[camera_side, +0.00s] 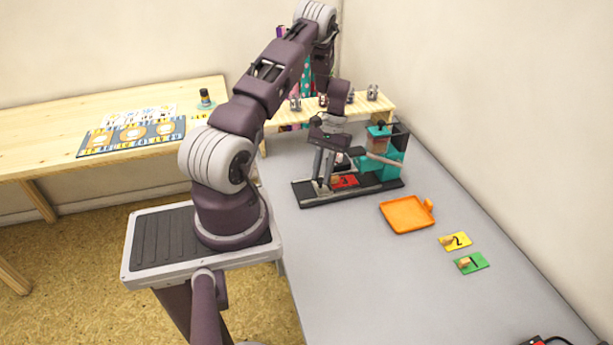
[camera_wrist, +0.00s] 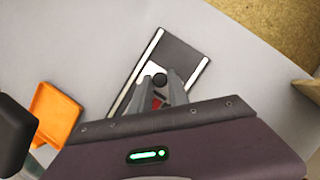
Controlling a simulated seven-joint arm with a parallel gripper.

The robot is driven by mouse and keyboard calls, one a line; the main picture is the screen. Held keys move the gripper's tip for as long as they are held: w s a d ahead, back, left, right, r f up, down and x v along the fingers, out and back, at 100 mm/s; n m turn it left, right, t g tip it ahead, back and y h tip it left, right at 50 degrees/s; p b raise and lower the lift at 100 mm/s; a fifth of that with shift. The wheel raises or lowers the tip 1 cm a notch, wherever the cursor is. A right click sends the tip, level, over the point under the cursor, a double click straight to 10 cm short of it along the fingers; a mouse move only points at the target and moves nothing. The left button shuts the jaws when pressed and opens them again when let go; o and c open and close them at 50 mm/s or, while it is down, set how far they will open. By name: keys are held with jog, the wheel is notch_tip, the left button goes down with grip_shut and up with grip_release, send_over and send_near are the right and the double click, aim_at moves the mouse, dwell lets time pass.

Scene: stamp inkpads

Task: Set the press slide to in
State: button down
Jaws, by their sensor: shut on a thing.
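The press (camera_side: 397,166) stands near the back of the grey table, with a teal body and a pale lever. Its long dark base (camera_side: 306,196) reaches left and has light rails, which show in the wrist view (camera_wrist: 134,88). A slide with a red plate (camera_side: 347,181) lies on the base, left of the teal body. My gripper (camera_side: 322,186) reaches down at the left part of the base. In the wrist view, its fingers (camera_wrist: 164,80) are shut on the slide's round dark knob (camera_wrist: 159,79). My fingers and wrist partly hide the slide.
An orange tray (camera_side: 405,229) lies in front of the press; it also shows in the wrist view (camera_wrist: 42,118). A yellow card (camera_side: 450,244) and a green card (camera_side: 478,265) lie further right. A wooden shelf (camera_side: 290,116) with several silver items stands behind. The front table is mostly clear.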

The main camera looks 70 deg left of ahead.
aim_at(333, 177)
jog(key=shift+w+r, duration=0.1)
jog(key=shift+w, duration=1.7)
jog(key=c, duration=1.3)
grip_release()
jog(key=shift+v, duration=3.5)
